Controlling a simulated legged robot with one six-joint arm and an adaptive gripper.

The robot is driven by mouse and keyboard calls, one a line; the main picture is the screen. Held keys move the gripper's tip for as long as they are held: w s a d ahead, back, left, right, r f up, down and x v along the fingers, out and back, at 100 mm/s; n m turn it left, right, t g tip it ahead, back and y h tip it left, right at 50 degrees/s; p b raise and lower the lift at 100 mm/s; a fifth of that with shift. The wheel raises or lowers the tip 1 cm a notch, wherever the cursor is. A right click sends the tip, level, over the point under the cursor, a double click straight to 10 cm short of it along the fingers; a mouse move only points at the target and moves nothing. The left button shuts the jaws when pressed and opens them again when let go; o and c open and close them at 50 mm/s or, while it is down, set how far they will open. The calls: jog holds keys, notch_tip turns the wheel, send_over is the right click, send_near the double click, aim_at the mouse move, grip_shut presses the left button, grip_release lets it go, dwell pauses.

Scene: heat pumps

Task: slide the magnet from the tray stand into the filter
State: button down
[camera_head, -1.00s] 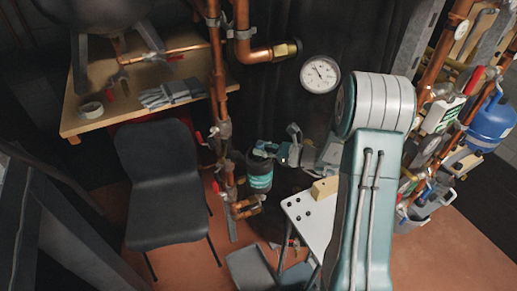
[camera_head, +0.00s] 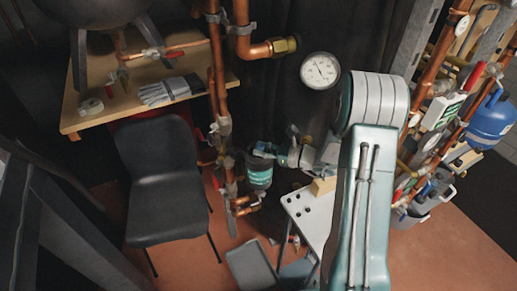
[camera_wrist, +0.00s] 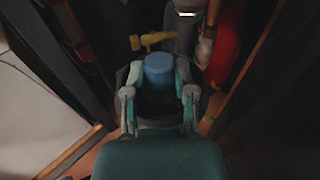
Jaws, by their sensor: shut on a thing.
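The filter (camera_head: 259,178) is a dark cylinder with a teal label, standing by the copper pipes in the head view. My gripper (camera_head: 268,151) is at its top, reaching in from the right. In the wrist view, my gripper (camera_wrist: 159,92) has its two fingers closed on either side of a blue round-topped piece, the magnet (camera_wrist: 159,68). A dark round shape lies around and below it, apparently the filter. How deep the magnet sits in it cannot be told. The tray stand (camera_head: 310,225) is a pale small table with dark holes, right of the filter.
A wooden block (camera_head: 323,186) lies on the stand. Copper pipes (camera_head: 222,115) rise close to the filter's left. A black chair (camera_head: 165,175) stands further left, and a round gauge (camera_head: 320,70) is above. A red item (camera_wrist: 228,45) shows in the wrist view.

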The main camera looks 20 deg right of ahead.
jog(key=shift+c, duration=1.8)
grip_release()
notch_tip(320, 180, up, 18)
jog(key=s+a+n+g+h, duration=0.2)
jog(key=s+a+n+g, duration=0.15)
jog(key=s+n, duration=0.3)
jog(key=s+a+n+g+h, duration=0.25)
jog(key=s+a+n, duration=0.2)
jog(key=s, duration=0.35)
jog(key=s+d+n+t+h, duration=0.1)
jog(key=s+d+n+h, duration=0.6)
jog(key=s+n, duration=0.5)
jog(key=n+h, duration=0.2)
jog(key=shift+s+f+t+h, duration=0.15)
jog(key=shift+t+h, duration=0.15)
jog(key=shift+h, duration=0.05)
